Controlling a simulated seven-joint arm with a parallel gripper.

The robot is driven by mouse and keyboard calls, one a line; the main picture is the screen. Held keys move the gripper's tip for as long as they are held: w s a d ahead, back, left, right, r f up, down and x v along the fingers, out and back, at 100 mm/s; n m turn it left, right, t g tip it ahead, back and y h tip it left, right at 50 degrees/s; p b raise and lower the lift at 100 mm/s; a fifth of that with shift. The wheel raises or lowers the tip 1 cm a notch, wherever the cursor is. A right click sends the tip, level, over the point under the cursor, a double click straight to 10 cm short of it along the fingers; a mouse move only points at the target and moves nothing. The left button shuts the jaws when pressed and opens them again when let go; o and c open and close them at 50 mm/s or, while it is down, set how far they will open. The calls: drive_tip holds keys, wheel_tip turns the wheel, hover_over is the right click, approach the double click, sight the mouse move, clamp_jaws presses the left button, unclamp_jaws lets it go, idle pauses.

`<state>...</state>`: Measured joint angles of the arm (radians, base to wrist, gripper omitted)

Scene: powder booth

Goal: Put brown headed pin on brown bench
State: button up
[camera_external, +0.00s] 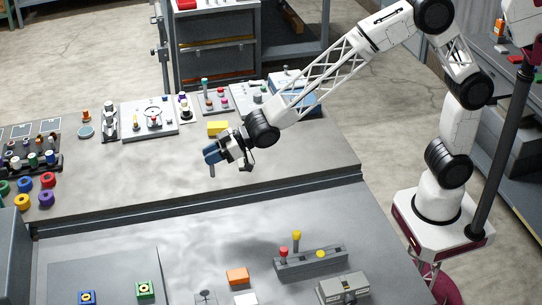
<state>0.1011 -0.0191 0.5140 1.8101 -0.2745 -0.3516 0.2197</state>
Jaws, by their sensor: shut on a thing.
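My gripper (211,157) is shut above the front part of the far bench (285,165), which has a brownish-grey top. Its blue fingers point down and to the left. A small pale end (212,171) shows just below the fingers and looks like the lower part of a pin. The head is hidden between the fingers, so I cannot tell its colour. The pale end looks clear of the bench top, but the gap is hard to judge. No other brown-headed pin can be made out.
A grey block (312,262) with red and yellow pins stands on the near grey bench (190,235). An orange block (237,276) lies beside it. A yellow block (218,128) sits behind my gripper. Fixtures and coloured rings fill the far bench's back and left; its front middle is clear.

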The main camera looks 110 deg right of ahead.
wheel_tip(320, 180, up, 5)
drive_tip(key=shift+f, duration=0.1)
drive_tip(key=shift+s+d, duration=0.25)
drive_tip(key=shift+d, duration=0.3)
drive_tip(key=s+d+m+h, duration=0.2)
drive_tip(key=s+d, duration=0.4)
drive_tip(key=d, duration=0.3)
drive_tip(key=s+d+m+g+h, duration=0.1)
drive_tip(key=s+d+h, duration=0.1)
drive_tip(key=s+d, duration=0.5)
drive_tip(key=s+d+m+h, duration=0.15)
drive_tip(key=s+d, duration=0.35)
drive_tip(key=d, duration=0.5)
wheel_tip(320, 180, down, 10)
drive_tip(key=shift+w+r, duration=0.25)
drive_tip(key=shift+w, duration=0.15)
drive_tip(key=shift+w+y, duration=0.1)
drive_tip(key=shift+y, duration=0.15)
drive_tip(key=w+d, duration=0.3)
drive_tip(key=w, duration=0.4)
drive_tip(key=w+d+f, duration=0.1)
drive_tip(key=w+d, duration=0.3)
drive_tip(key=w, duration=0.3)
drive_tip(key=shift+f, duration=0.2)
drive_tip(key=shift+w, duration=0.1)
